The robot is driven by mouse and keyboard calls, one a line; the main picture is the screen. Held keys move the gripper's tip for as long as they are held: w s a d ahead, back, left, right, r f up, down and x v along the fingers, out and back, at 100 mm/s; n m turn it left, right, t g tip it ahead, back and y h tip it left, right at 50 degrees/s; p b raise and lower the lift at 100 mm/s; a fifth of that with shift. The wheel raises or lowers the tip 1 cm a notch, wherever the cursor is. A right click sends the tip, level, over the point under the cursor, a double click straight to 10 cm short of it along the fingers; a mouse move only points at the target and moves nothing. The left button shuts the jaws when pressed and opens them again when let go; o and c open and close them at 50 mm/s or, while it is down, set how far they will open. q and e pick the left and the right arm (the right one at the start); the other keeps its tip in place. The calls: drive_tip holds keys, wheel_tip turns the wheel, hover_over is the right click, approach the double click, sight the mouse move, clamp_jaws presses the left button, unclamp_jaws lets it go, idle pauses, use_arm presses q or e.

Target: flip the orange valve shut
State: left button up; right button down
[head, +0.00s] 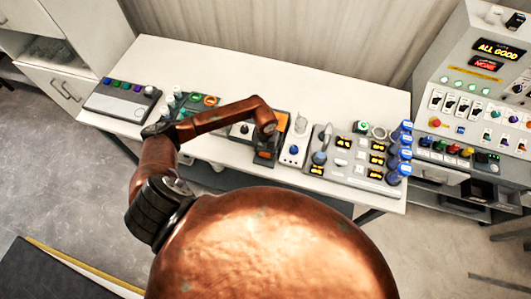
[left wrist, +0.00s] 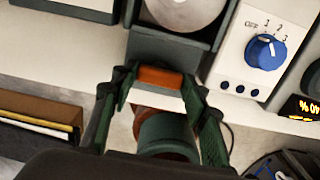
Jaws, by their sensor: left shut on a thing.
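The orange valve shows in the left wrist view as a short orange handle (left wrist: 160,78) on a dark green unit at the table's front edge. My left gripper (left wrist: 158,82) has one dark finger on each side of the handle and is shut on it. In the head view the left arm reaches over the table, and the gripper (head: 266,142) is small there, over an orange and dark unit (head: 264,157). The arm partly covers this unit, and the valve's exact angle is hard to tell. My right gripper is in neither view.
A white box with a blue dial (left wrist: 265,52) stands close right of the valve unit. Farther right are lit displays and blue-topped parts (head: 399,152). A button panel (head: 122,100) is at the table's left. A control console (head: 480,100) stands beyond the table's right end.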

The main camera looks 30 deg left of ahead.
sight(265, 154)
use_arm(q)
drive_tip(key=o, duration=1.2)
drive_tip(key=shift+c, duration=0.2)
drive_tip(key=shift+r, duration=0.15)
wheel_tip(265, 154, up, 12)
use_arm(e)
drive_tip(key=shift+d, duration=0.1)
